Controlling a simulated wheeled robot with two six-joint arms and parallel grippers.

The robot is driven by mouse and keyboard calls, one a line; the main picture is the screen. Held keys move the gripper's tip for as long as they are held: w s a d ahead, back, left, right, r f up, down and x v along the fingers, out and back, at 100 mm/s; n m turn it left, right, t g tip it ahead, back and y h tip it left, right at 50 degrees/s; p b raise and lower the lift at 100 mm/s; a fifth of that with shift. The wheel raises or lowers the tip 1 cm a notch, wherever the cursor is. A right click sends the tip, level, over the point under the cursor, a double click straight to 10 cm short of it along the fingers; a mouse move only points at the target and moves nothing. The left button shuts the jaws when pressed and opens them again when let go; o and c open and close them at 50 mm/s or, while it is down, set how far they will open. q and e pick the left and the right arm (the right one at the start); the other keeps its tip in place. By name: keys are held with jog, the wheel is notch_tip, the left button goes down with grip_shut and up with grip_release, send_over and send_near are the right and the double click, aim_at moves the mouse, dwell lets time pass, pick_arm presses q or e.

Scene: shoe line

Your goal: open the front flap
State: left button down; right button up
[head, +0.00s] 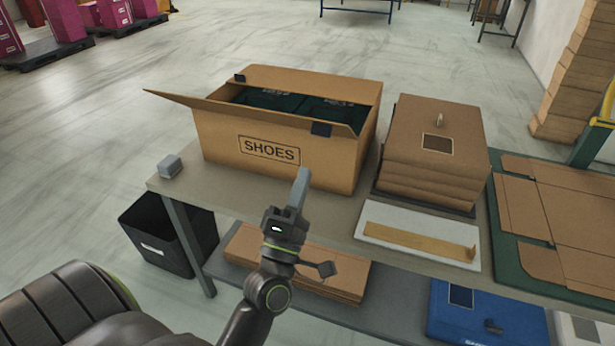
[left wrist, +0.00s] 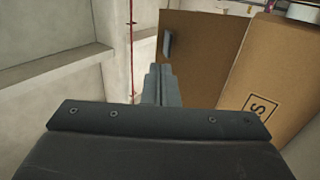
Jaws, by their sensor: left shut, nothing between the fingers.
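The brown carton marked SHOES (head: 270,150) stands open on the table, with dark green boxes (head: 300,103) inside. A flap (head: 175,97) sticks out at its left end. A dark tab (head: 321,129) sits at the front rim, right of the lettering; how the front flap lies is hard to tell. My left gripper (head: 303,174) is shut and empty, in front of the carton's front wall, below the tab. The left wrist view shows its closed fingers (left wrist: 160,76), a brown panel with a grey tab (left wrist: 168,46), and the lettered carton wall (left wrist: 258,108). My right gripper is out of view.
A stack of flat brown boxes (head: 435,150) stands right of the carton. A white tray with a tan strip (head: 415,238) lies in front of it. A grey block (head: 169,166) sits at the table's left corner. Flat cardboard (head: 560,215) covers the right side. A black bin (head: 165,240) stands below.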

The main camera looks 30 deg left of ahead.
pick_arm(q)
jog(key=b+v, duration=0.2)
jog(key=shift+s+f, duration=0.25)
jog(key=shift+f, duration=0.1)
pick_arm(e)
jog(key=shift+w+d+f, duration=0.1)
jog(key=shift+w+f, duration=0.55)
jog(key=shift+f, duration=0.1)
